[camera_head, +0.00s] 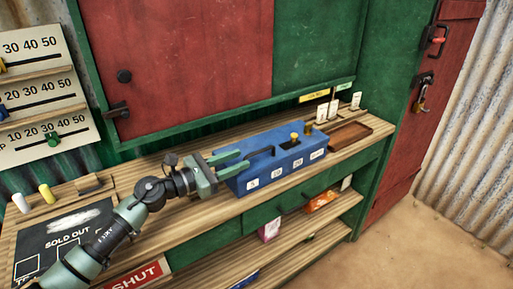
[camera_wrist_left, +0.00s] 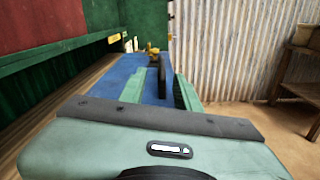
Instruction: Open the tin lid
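The blue tin (camera_head: 275,172) stands on the wooden counter, with white number labels along its front. Its top looks closed, and a dark handle (camera_head: 262,152) rises from it. Brass weights (camera_head: 294,138) show at the tin's right end. My left gripper (camera_head: 244,158) is open over the tin's left end. In the left wrist view, its two green fingers (camera_wrist_left: 160,92) are apart, with the dark handle (camera_wrist_left: 162,72) showing between and beyond them. I cannot tell whether they touch the handle. My right gripper is not in view.
A brown tray (camera_head: 349,134) lies right of the tin, with small label cards (camera_head: 333,108) behind it. A black "SOLD OUT" board (camera_head: 70,240) lies at the left. Red and green shutters (camera_head: 180,60) stand behind the counter. Shelves below hold small packets (camera_head: 320,201).

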